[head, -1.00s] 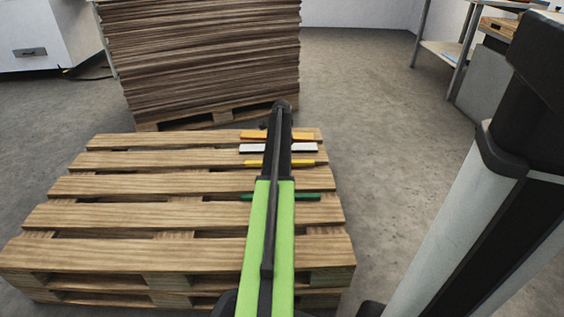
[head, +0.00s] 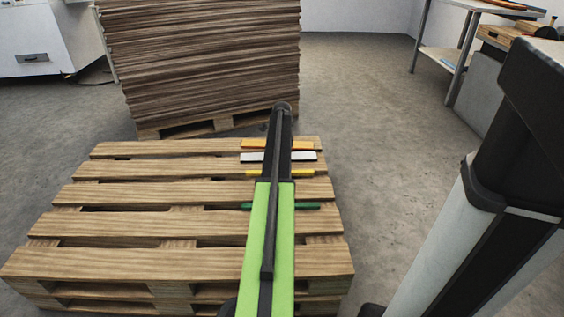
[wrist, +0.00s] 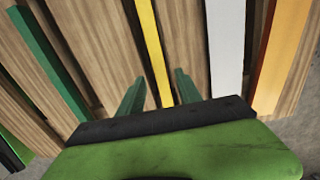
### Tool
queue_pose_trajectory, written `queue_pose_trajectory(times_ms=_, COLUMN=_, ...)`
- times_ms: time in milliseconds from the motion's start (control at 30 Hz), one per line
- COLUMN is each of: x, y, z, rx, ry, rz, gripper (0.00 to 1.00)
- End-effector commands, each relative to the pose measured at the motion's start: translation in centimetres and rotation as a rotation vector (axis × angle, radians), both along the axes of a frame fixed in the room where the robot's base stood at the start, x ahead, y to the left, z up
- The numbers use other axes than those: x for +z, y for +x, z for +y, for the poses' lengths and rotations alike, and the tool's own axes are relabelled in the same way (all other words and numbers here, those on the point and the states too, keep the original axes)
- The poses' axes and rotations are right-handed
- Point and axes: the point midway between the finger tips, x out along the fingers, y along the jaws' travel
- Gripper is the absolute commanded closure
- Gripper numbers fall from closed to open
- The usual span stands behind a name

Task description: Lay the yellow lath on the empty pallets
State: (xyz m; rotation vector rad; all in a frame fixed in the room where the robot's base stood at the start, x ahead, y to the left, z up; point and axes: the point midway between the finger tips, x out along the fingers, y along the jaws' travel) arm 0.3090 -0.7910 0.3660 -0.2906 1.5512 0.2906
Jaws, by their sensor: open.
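The yellow lath (head: 305,173) lies flat across the upper boards of the pallet stack (head: 110,226). Its middle is hidden behind my arm in the head view. In the wrist view the yellow lath (wrist: 149,37) runs between the two green fingers of my gripper (wrist: 157,88). The fingers are apart and not closed on it. Whether they reach down beside the lath or are still above it, I cannot tell. My gripper itself is hidden behind my arm in the head view.
Green (head: 306,206), white (head: 305,156) and orange (head: 303,144) laths lie roughly parallel on the same pallets. A tall stack of brown sheets (head: 200,60) stands behind. A workbench (head: 445,62) is at the right back. Floor to the right of the pallets is clear.

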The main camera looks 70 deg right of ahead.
Motion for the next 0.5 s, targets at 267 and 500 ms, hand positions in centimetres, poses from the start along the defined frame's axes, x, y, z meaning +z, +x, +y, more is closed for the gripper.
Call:
queue_pose_trajectory(times_ms=267, x=7.2, y=0.0, z=0.0, rx=0.0, ry=0.0, rz=0.0, gripper=0.59)
queue_pose_trajectory(times_ms=500, x=8.1, y=0.0, z=0.0, rx=0.001, ry=0.0, rz=0.0, gripper=0.59)
